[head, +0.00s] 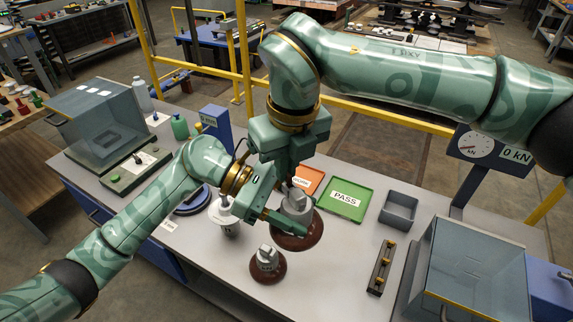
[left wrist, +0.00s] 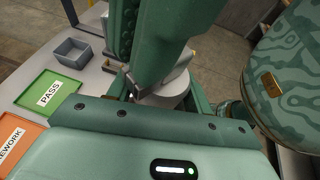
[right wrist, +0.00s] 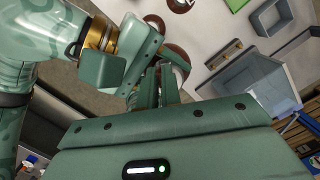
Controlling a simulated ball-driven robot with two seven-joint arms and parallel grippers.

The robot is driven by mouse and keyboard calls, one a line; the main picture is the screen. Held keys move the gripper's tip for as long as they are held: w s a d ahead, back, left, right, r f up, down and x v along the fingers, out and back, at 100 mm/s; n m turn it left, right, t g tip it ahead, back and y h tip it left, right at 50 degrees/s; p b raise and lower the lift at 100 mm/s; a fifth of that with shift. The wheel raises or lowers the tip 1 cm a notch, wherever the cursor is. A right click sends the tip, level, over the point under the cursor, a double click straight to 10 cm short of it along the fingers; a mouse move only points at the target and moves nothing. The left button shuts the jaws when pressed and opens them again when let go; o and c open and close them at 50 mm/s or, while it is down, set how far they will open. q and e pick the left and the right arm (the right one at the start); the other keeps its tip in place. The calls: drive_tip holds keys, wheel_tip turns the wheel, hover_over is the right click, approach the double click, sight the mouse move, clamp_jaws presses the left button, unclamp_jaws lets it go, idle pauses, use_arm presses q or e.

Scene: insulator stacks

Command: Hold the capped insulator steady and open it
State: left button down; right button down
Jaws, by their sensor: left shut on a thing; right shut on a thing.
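A brown insulator disc (head: 299,238) with a grey metal cap (head: 296,201) is upright near the middle of the bench in the head view. My left gripper (head: 285,219) comes in from the left and is shut on the insulator's grey upper part. In the left wrist view a pale grey round part (left wrist: 166,94) sits between its fingers. My right gripper (head: 289,187) points down from above and is shut on the top of the cap. Both grippers partly hide the cap, and in the right wrist view the hold (right wrist: 165,85) is mostly hidden.
A smaller brown insulator (head: 267,268) stands in front, and a white one (head: 224,216) to the left. The green PASS tray (head: 344,218), orange REWORK tray (head: 316,178) and grey bin (head: 399,211) lie behind and right. A dark rack (head: 381,268) and clear box (head: 475,268) stand right.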

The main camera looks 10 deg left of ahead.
drive_tip(key=shift+s+a+r, duration=0.1)
drive_tip(key=shift+r, duration=0.8)
drive_tip(key=shift+r, duration=0.1)
